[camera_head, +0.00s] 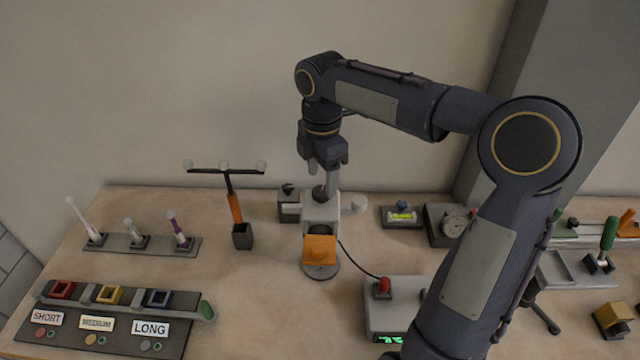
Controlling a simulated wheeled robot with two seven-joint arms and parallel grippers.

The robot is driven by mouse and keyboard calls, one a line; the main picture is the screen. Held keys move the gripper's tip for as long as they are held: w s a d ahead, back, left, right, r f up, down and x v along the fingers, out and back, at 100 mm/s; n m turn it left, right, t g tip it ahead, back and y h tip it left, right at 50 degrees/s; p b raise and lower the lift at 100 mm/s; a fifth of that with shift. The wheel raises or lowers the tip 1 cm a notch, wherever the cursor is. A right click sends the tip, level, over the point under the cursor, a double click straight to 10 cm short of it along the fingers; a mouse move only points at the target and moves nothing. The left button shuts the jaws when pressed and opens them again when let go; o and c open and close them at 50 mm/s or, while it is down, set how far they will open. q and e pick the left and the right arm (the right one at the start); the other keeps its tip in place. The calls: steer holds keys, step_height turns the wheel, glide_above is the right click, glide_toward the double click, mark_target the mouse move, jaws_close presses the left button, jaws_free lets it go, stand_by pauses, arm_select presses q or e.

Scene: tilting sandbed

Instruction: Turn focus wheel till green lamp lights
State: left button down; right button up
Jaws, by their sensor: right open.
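A small grey instrument (322,212) with an orange square front part (320,250) stands on a round base in the middle of the table. A grey box (378,322) with a red knob (383,287) and a lit green display (390,339) is wired to the instrument. No separate green lamp is clearly seen. My left gripper is out of view.
A black stand with an orange stem (235,208) and a rack of pale rods (150,244) stand left. A labelled tray (110,335) is at front left. A level (402,216) and a dial gauge (455,225) stand right. My right arm hides part of the table there.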

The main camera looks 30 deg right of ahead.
mark_target(322, 191)
steer(key=shift+f, duration=1.7)
steer(key=shift+c, duration=0.3)
steer(key=c, duration=0.9)
steer(key=shift+r+m, duration=0.1)
steer(key=shift+m, duration=0.2)
steer(key=m, duration=0.5)
steer(key=shift+p, duration=0.35)
steer(key=m, duration=0.6)
steer(key=shift+m, duration=0.3)
